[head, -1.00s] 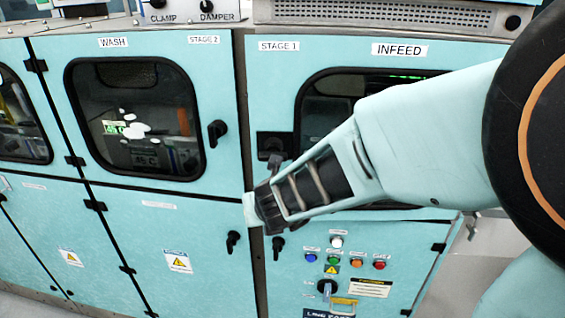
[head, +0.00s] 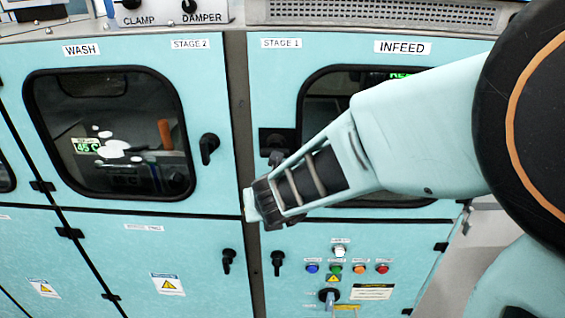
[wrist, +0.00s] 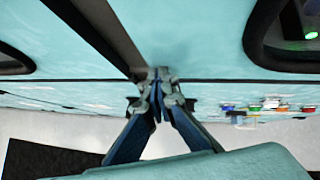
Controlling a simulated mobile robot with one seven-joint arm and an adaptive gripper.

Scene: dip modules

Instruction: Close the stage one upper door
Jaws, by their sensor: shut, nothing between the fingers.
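The stage one upper door (head: 275,85), pale blue with STAGE 1 and INFEED labels and a dark window (head: 325,110), is at the right in the head view. It looks flush with the cabinet front, but I cannot tell whether it is latched. Its black handle (head: 272,140) is at its left edge, partly covered by my gripper. My gripper (head: 250,206) is shut and empty, at the lower left corner of this door by the grey post. In the wrist view my gripper's fingers (wrist: 157,88) meet close to the panel seam; contact is unclear.
The stage two WASH door (head: 210,90) is left of the grey post (head: 238,100). Lower doors with black handles (head: 278,262) and a row of coloured buttons (head: 336,268) lie below. Pale floor (wrist: 40,140) shows in the wrist view.

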